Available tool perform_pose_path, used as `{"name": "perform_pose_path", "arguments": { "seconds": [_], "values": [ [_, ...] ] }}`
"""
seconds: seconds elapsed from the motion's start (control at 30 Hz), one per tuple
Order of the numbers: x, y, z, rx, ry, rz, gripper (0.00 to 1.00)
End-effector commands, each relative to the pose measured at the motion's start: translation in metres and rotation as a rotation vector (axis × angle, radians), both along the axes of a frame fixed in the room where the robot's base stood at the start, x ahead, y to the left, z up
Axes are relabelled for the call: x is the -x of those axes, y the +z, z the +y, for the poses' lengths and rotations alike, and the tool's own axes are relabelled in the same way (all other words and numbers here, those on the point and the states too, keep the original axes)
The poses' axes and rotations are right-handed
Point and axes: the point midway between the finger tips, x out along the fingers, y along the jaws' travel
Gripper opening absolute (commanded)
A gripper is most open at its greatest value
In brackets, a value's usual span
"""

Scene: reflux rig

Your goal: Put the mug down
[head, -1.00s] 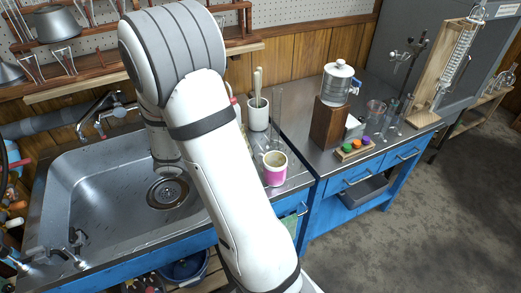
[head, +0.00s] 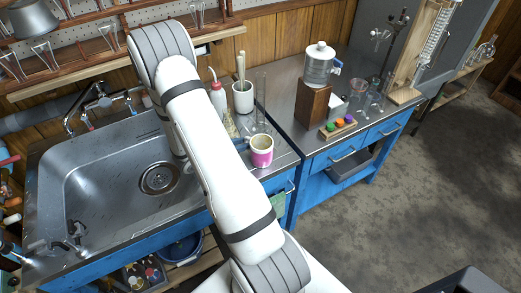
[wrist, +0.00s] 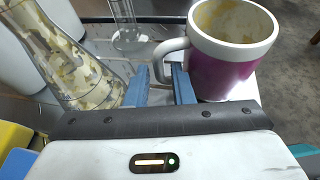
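The mug (head: 262,152), white above with a magenta lower band and a stained inside, is upright over the steel counter right of the sink. In the wrist view the mug (wrist: 232,50) fills the upper right, its handle toward my gripper. In the head view my arm covers most of my gripper (head: 243,144). I cannot tell whether the mug's base touches the counter.
A patterned flask (wrist: 75,65) stands close left of my fingers. A glass cylinder (head: 261,105), a white pot (head: 243,98) and a red-tipped bottle (head: 218,98) stand behind the mug. The sink (head: 100,175) is left; the counter's front edge is close to the mug.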

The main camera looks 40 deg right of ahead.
Motion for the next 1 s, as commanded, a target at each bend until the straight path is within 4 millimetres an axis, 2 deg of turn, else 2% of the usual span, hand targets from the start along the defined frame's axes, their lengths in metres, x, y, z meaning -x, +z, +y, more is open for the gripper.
{"name": "perform_pose_path", "arguments": {
  "seconds": [0.1,0.33,0.6,1.0],
  "values": [
    [0.0006,-0.003,-0.0073,-0.001,0.0,-0.001,0.21],
    [0.0003,-0.0033,-0.0075,-0.001,0.001,-0.001,0.21],
    [0.0002,-0.0033,-0.0071,-0.001,0.001,0.0,0.0],
    [0.0001,-0.0029,-0.0068,0.0,0.001,0.0,0.0]
  ]
}}
